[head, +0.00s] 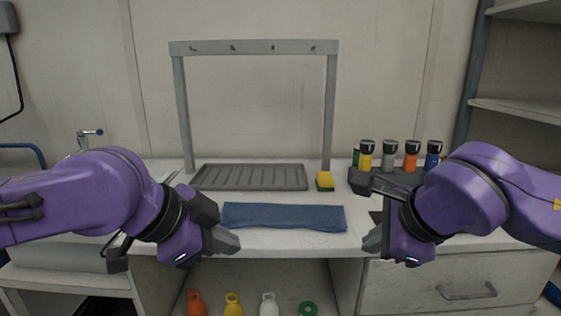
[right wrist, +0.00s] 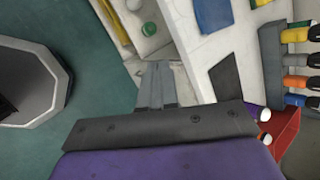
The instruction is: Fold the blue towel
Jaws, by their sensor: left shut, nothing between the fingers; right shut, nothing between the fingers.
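The blue towel (head: 284,216) lies on the white counter near its front edge as a long, narrow strip running left to right. It also shows in part at the top of the right wrist view (right wrist: 213,14). My left gripper (head: 236,244) is shut and empty, just off the towel's left end and in front of the counter edge. My right gripper (head: 370,246) is shut and empty, just off the towel's right end; its closed fingers also show in the right wrist view (right wrist: 157,72). Neither gripper touches the towel.
A rack of several coloured bottles (head: 366,156) stands at right. A drawer (head: 455,291) and a shelf with several coloured items (head: 233,303) lie below.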

